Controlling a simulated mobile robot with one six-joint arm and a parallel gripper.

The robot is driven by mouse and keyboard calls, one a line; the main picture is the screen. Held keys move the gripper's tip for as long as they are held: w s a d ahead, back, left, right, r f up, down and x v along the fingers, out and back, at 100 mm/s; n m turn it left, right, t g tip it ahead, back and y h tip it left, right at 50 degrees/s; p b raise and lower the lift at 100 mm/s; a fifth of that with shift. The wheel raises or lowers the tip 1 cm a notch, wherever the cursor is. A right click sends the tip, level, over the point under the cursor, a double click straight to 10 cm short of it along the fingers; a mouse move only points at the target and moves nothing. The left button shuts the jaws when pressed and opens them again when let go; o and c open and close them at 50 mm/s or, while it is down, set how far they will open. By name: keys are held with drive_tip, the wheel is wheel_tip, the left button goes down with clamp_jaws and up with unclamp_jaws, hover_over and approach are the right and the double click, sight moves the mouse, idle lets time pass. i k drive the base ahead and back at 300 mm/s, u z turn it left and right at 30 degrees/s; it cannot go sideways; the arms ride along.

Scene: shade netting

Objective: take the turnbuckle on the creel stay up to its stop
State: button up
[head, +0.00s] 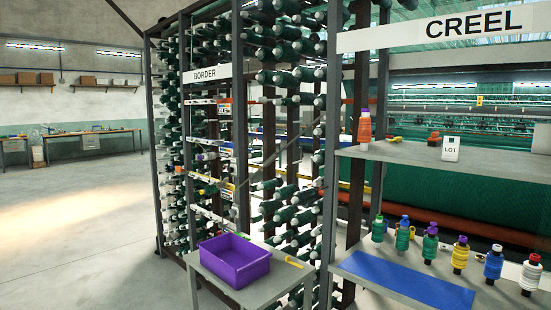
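The creel (328,150) is a tall dark steel frame filled with green yarn cones, under a white CREEL sign (445,28). Thin diagonal rods (284,147) cross the open bay left of its front post; they look like a stay. I cannot make out a turnbuckle on them or its stop at this size. My gripper is not in view.
A small grey table (245,292) in front holds a purple bin (234,259) and a yellow curved item (294,262). Right, shelves hold a blue mat (405,280), coloured spools (460,254) and a LOT card (450,148). Floor (80,230) at left is clear.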

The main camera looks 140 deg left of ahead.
sight(267, 162)
drive_tip(key=z, duration=1.7)
drive_tip(key=k, duration=0.1)
drive_tip(key=u, duration=2.9)
drive_tip(key=k, duration=0.2)
drive_tip(key=u, duration=2.45)
drive_tip(key=k, duration=0.3)
drive_tip(key=u, duration=1.5)
